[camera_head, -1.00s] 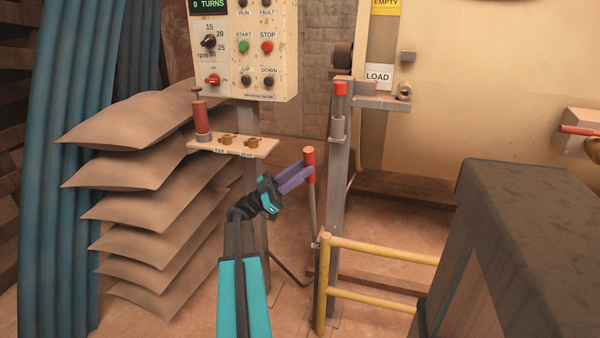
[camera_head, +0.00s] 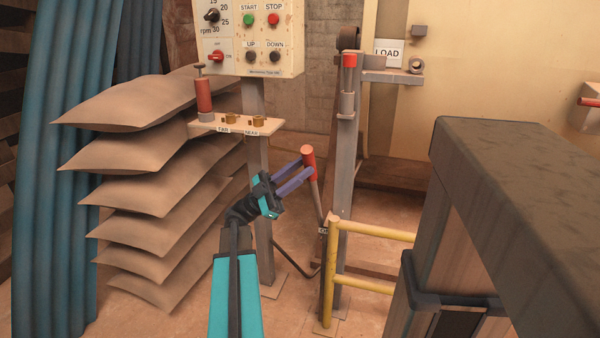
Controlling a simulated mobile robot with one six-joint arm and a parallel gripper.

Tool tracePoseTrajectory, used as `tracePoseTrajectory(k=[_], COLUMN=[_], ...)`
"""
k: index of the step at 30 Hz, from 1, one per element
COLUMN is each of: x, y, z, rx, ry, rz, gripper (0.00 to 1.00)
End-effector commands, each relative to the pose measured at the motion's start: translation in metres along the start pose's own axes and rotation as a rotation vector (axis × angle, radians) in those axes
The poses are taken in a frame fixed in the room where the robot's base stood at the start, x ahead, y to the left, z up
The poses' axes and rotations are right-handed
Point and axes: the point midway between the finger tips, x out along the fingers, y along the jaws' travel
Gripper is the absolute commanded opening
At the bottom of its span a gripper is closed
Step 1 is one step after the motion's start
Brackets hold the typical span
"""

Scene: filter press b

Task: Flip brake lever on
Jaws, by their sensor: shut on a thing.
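The brake lever (camera_head: 314,188) is a thin grey rod with a red grip (camera_head: 308,155) at its top. It rises from a pivot low beside the grey post and tilts slightly to the left. My gripper (camera_head: 305,164) reaches in from the lower left. Its two purple fingers are shut around the lever just at the red grip. The lever's base, near a small label, is partly hidden behind the yellow rail.
The grey post (camera_head: 344,190) and yellow rail (camera_head: 375,232) stand right of the lever. Stacked sacks (camera_head: 150,190) lie left. A control panel (camera_head: 250,40) and a small shelf (camera_head: 240,126) are above my gripper. A dark-topped block (camera_head: 520,170) fills the right foreground.

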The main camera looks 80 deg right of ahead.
Motion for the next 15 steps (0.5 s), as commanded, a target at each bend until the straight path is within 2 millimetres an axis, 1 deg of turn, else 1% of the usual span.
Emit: tracePoseTrajectory(k=[1,11,12,13,15], x=[-0.0031,-0.0002,0.0001,0.0003,0.0011], y=[0.0066,0.0081,0.0083,0.0086,0.0084], z=[0.0000,0.0034,0.0038,0.0039,0.0042], rx=[0.001,-0.004,-0.005,-0.005,-0.006], ry=[0.006,0.007,0.007,0.008,0.008], rz=[0.016,0.021,0.022,0.023,0.023], gripper=[0.00,0.00,0.28,0.32,0.32])
